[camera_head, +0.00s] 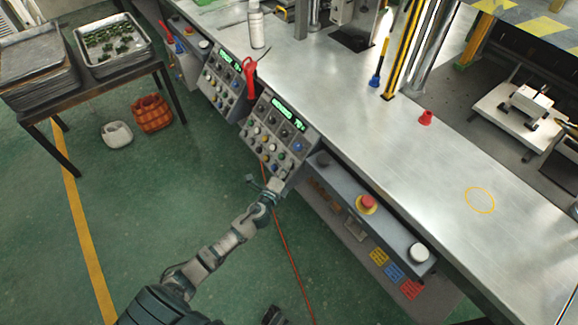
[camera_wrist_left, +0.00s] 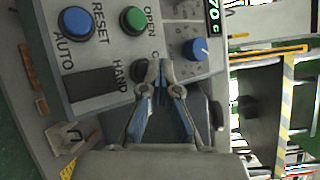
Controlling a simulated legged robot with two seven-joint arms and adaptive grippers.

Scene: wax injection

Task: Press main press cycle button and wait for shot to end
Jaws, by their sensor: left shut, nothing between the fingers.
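The near control panel (camera_head: 278,130) on the bench front carries a green display, several coloured buttons and knobs. My left gripper (camera_head: 280,181) is at the panel's lower edge; its fingers are shut and empty. In the left wrist view the fingertips (camera_wrist_left: 166,78) are at the panel face, beside a dark round button (camera_wrist_left: 140,69) that they partly cover. I cannot tell whether they touch it. A blue RESET button (camera_wrist_left: 77,20), a green OPEN button (camera_wrist_left: 133,20) and a blue knob (camera_wrist_left: 196,48) are nearby. No button is readable as main press cycle. My right gripper is not in view.
A red stop button (camera_head: 368,202) and a white button (camera_head: 419,252) sit on the front rail, with a black button (camera_head: 323,158) farther left. A second panel (camera_head: 228,83) stands farther left. A red cable hangs below my left gripper. The steel benchtop (camera_head: 400,150) is mostly clear.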

